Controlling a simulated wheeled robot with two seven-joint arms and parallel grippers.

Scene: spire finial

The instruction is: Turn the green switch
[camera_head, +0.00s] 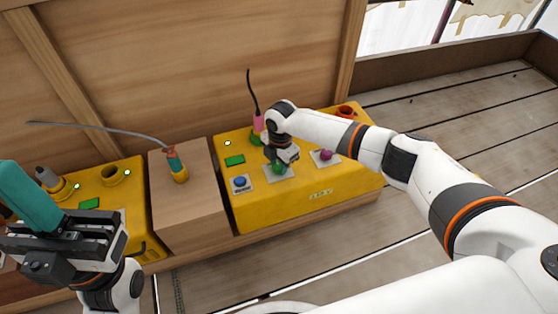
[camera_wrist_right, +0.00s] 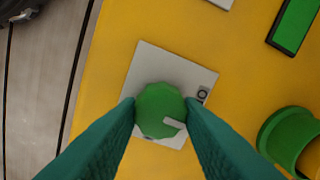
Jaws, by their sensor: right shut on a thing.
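The green switch (camera_head: 279,169) is a round knob on a grey square plate, on the sloped front of the right yellow box (camera_head: 340,189). In the right wrist view the switch (camera_wrist_right: 158,108) sits between the two teal fingers of my right gripper (camera_wrist_right: 160,112), one touching each side. Its white mark points right, somewhat below a small dark symbol (camera_wrist_right: 203,94) on the plate. In the head view my right gripper (camera_head: 280,160) hides part of the switch. My left gripper (camera_head: 32,195) is at the left, away from the switch; its finger gap cannot be made out.
A blue button (camera_head: 240,182) and a purple knob (camera_head: 325,155) flank the switch. A green socket (camera_wrist_right: 287,138) and a green display (camera_wrist_right: 297,22) lie near it. A wooden block (camera_head: 190,205) with a cabled plug (camera_head: 176,165) stands left, beside another yellow box (camera_head: 138,216).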

